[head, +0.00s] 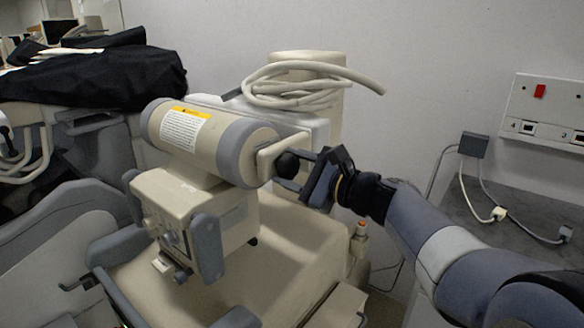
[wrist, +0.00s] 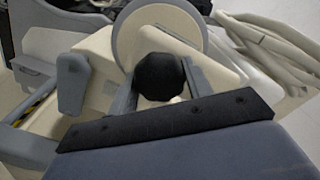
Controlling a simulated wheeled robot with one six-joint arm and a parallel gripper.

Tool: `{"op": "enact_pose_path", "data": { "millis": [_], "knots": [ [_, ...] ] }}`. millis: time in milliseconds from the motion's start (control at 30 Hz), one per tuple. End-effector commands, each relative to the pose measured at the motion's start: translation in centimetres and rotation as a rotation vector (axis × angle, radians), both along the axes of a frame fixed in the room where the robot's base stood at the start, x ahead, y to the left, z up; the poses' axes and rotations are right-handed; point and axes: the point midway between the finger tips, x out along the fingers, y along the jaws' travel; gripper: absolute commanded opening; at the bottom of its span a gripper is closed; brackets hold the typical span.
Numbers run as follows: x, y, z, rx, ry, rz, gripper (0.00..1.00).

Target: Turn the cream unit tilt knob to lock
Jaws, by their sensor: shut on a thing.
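The cream unit (head: 205,140) is a cylinder with grey end bands and a yellow-edged label, mounted on a boxy cream head over a cream cart. A round black tilt knob (head: 288,165) sticks out from the cream bracket at the cylinder's right end. The knob also shows in the wrist view (wrist: 160,76), just above the middle. My gripper (head: 291,170) reaches in from the right and is shut on the knob, with one grey finger on each side of it. No lock marking can be made out.
A coiled cream hose (head: 305,82) lies on top of the unit behind the cylinder. A black cover (head: 95,72) drapes another cart at left. A wall panel (head: 548,112) and a dark counter (head: 515,225) with cables stand at right.

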Motion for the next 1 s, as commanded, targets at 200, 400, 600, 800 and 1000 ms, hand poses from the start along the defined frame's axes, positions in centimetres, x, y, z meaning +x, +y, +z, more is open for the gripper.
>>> {"op": "enact_pose_path", "data": {
  "millis": [200, 400, 600, 800, 1000],
  "knots": [
    [0.0, 0.0, -0.2, 0.001, 0.005, 0.001, 0.51],
    [0.0, 0.0, -0.1, 0.001, 0.003, 0.000, 0.67],
    [0.0, 0.0, -0.1, 0.000, 0.001, 0.001, 0.69],
    [-0.5, -0.9, -0.1, 0.000, 0.001, -0.004, 0.69],
    [-2.7, -3.7, 0.0, 0.000, -0.001, -0.006, 0.69]
  ]
}}
